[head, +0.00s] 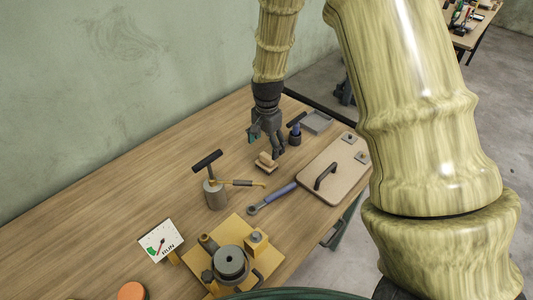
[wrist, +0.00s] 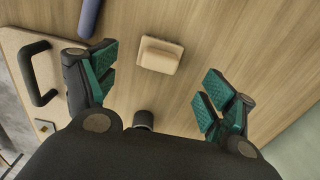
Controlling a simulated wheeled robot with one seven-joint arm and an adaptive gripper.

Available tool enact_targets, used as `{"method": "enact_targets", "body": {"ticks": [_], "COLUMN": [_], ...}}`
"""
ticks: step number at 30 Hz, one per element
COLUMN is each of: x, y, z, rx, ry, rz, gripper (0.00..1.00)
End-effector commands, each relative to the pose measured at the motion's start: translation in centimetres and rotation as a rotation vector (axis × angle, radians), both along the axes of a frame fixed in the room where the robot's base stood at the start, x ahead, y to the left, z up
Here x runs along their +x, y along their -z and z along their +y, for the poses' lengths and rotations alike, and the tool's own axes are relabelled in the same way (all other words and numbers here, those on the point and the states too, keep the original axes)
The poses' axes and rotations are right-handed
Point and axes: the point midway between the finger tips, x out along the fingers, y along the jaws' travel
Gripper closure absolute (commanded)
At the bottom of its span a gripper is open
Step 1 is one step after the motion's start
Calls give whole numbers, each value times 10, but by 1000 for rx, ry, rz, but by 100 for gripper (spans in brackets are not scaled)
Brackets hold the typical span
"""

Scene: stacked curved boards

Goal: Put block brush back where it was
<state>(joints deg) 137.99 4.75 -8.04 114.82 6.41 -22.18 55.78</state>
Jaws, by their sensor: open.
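The block brush (head: 265,165) is a small pale wooden block lying on the wooden table, near the middle of the head view. In the wrist view the block brush (wrist: 161,55) lies on the bare wood ahead of the fingers, roughly centred between them. My gripper (head: 266,143) is just above and behind the brush in the head view. Its teal-padded fingers are spread wide in the wrist view (wrist: 158,82), with nothing between them. The brush's underside is hidden.
A cream board with a black handle (head: 347,160) lies right of the brush. A blue-handled wrench (head: 272,199) lies in front. A dark bottle-like item (head: 295,137) and grey tray (head: 317,122) stand behind. A T-handled pump (head: 215,193) stands left. Bare wood lies farther left.

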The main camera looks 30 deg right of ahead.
Motion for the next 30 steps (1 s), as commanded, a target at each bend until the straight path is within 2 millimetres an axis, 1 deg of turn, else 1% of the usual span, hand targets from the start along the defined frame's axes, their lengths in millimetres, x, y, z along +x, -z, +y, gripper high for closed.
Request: {"method": "enact_targets", "body": {"ticks": [6, 9, 15, 25, 28, 30], "x": [0, 0, -1, -1, 0, 1], "y": [-22, -29, -36, -38, -46, -56], "z": [0, 0, 0, 0, 1, 3], "rx": [-1, -1, 0, 0, 0, 0], "ry": [-1, -1, -1, -1, -2, -6], "rz": [-3, -1, -1, 0, -1, -1], "gripper": [16, 16, 16, 16, 16, 16]}}
